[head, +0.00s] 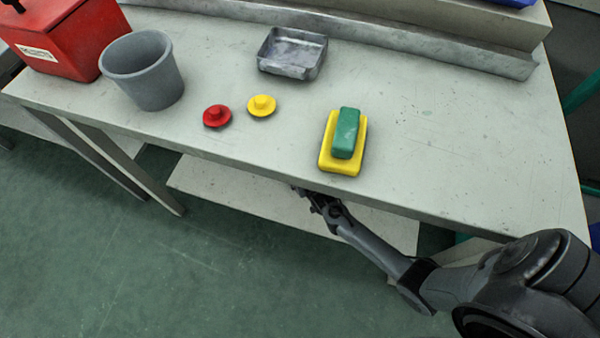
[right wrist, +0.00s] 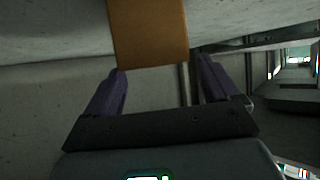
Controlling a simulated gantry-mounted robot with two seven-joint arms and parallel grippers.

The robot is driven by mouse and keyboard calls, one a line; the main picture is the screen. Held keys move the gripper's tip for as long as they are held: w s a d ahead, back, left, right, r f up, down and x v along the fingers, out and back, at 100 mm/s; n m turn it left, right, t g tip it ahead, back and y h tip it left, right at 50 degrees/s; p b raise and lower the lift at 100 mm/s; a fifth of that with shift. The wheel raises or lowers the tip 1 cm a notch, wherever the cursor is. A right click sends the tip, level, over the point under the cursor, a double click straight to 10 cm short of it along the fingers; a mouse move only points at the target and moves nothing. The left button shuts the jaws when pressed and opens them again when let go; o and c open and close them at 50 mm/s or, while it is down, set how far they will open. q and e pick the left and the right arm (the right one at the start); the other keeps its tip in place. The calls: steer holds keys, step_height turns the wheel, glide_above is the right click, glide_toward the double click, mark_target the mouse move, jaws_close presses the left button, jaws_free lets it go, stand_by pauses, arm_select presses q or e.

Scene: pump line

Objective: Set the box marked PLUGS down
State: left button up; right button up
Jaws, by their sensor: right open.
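A red box (head: 70,37) with a white label stands in the upper left corner of the head view, partly cut off by the picture edge. The label is too small to read with certainty. A dark piece, like a knob or handle, shows on top of it at the picture edge. My left gripper is not in view. My right gripper (head: 312,197) is below the table's front edge. In the right wrist view my right gripper (right wrist: 162,88) is open, with an orange-brown block (right wrist: 150,32) ahead of its fingers.
On the table (head: 450,130) are a grey bucket (head: 150,80) beside the red box, a metal tray (head: 292,55), a red plug (head: 216,116), a yellow plug (head: 262,106) and a green block (head: 346,133) on a yellow piece (head: 341,170). The table's right part is clear.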

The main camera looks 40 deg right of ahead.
steer(key=p+v, duration=0.7)
steer(key=v, duration=0.5)
steer(key=shift+p, duration=0.35)
steer(key=shift+d, duration=0.1)
steer(key=shift+r, duration=0.1)
